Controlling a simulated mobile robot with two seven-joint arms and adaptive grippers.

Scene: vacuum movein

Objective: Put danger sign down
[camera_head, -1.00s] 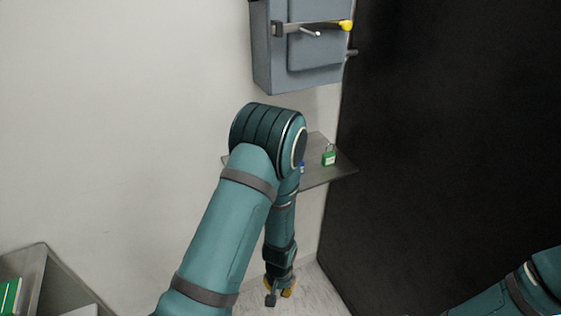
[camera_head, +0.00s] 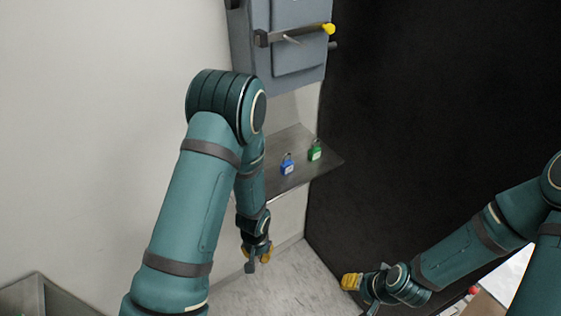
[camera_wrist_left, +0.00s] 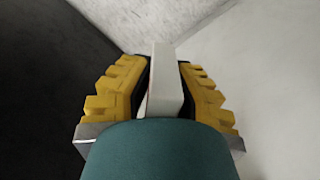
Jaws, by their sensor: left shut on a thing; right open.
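My left gripper (camera_head: 258,254) hangs low in the head view, fingers down above the pale floor. In the left wrist view its yellow fingers are shut on a thin, pale plate seen edge-on, which I take as the danger sign (camera_wrist_left: 163,78). The sign's printed face cannot be seen. A small grey piece of it (camera_head: 250,266) shows at the fingers in the head view. My right gripper (camera_head: 352,282) is at the lower right, its yellow fingers pointing left. It is open and no object shows in it.
A metal shelf (camera_head: 290,141) on the wall holds a blue padlock (camera_head: 287,167) and a green padlock (camera_head: 315,153). A grey electrical box (camera_head: 285,50) with a yellow-tipped handle is above. A black wall (camera_head: 430,100) stands at right. The floor (camera_head: 290,290) between the grippers looks clear.

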